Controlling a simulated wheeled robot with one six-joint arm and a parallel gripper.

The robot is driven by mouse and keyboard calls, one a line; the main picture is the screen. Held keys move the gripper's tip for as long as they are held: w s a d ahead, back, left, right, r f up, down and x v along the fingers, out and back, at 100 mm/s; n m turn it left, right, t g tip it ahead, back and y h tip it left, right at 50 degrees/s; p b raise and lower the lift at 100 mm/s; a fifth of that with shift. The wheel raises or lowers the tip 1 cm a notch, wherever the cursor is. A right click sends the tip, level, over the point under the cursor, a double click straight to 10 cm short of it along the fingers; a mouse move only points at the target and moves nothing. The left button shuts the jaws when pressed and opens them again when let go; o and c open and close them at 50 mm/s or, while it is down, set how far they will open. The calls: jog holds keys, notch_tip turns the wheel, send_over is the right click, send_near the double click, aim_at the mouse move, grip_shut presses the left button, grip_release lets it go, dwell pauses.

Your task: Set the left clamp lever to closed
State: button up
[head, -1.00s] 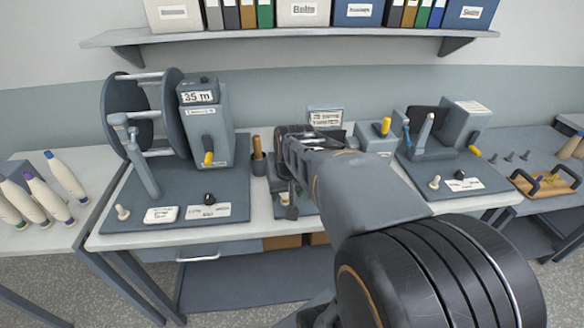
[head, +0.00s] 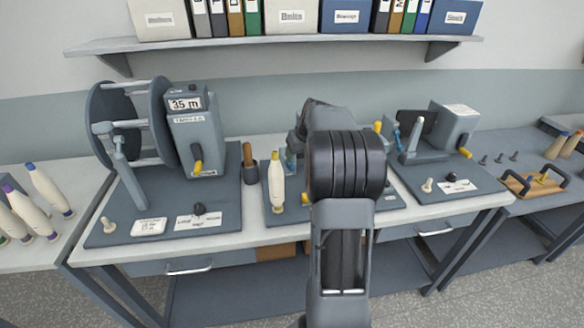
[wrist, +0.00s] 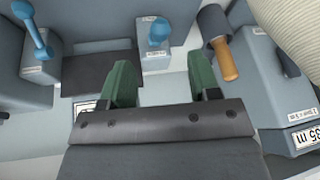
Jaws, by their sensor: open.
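In the wrist view, two blue levers stand on grey blocks with small labels. The one nearer the brown-handled tool, which I take for the left clamp lever (wrist: 158,32), looks short and end-on. The other lever (wrist: 35,36) shows its longer shank. In the head view my arm hides the fingers and most of the middle fixture.
The winder marked 35 m (head: 196,130) stands on the left. A brown-handled tool (head: 248,154) and a cream bobbin (head: 277,186) stand between it and my arm. Another grey machine (head: 455,130) is on the right. A shelf (head: 230,42) runs above.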

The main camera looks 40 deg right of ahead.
aim_at(293, 165)
jog(key=p+x, duration=0.1)
jog(key=x, duration=0.8)
grip_shut()
dwell(0.4)
